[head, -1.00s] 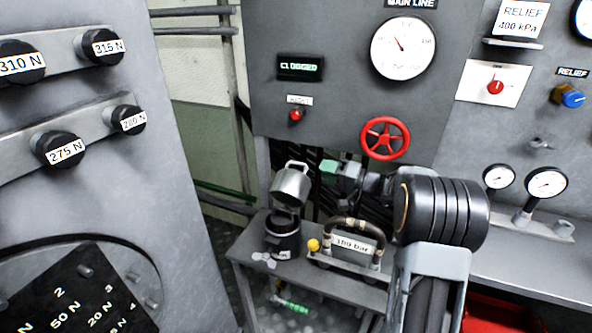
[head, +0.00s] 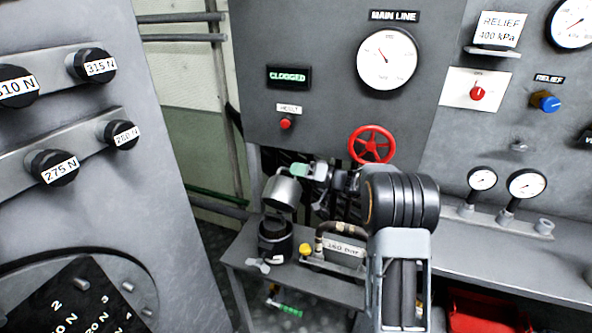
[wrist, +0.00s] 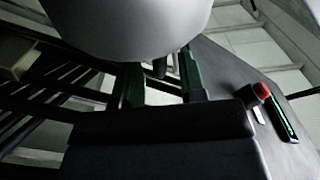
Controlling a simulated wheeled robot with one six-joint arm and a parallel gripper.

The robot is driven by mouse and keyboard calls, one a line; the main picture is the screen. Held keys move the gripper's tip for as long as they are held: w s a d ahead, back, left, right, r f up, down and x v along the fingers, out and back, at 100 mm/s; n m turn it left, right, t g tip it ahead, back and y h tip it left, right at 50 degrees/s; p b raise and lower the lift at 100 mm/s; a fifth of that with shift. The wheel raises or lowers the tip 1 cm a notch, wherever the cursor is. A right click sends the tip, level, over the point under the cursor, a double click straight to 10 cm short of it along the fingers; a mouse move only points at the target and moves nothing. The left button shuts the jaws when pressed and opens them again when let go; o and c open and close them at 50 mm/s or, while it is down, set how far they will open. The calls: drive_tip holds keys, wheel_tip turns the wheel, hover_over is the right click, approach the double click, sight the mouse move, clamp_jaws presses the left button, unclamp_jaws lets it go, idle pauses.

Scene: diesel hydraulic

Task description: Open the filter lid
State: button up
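The filter stands on the low bench as a dark round body (head: 275,238). Its silver lid (head: 281,191), shaped like a cup, is tilted above the body. My gripper (head: 303,170) is at the upper right of the lid, very close to it; contact cannot be told. In the wrist view the lid (wrist: 135,25) fills the top as a large pale round shape and hides part of the view. My gripper's green fingers (wrist: 160,82) are apart just below it, with a small dark piece between them that does not look clamped.
A red handwheel (head: 371,145) is on the panel behind my arm. A hose handle with a pressure label (head: 343,248) and a yellow knob (head: 305,250) stand right of the filter. The panel display (head: 289,76) reads CLOGGED. A grey cabinet (head: 165,210) stands at left.

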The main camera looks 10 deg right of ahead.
drive_tip(key=shift+w+a, duration=0.3)
drive_tip(key=shift+a, duration=0.1)
clamp_jaws()
idle(0.4)
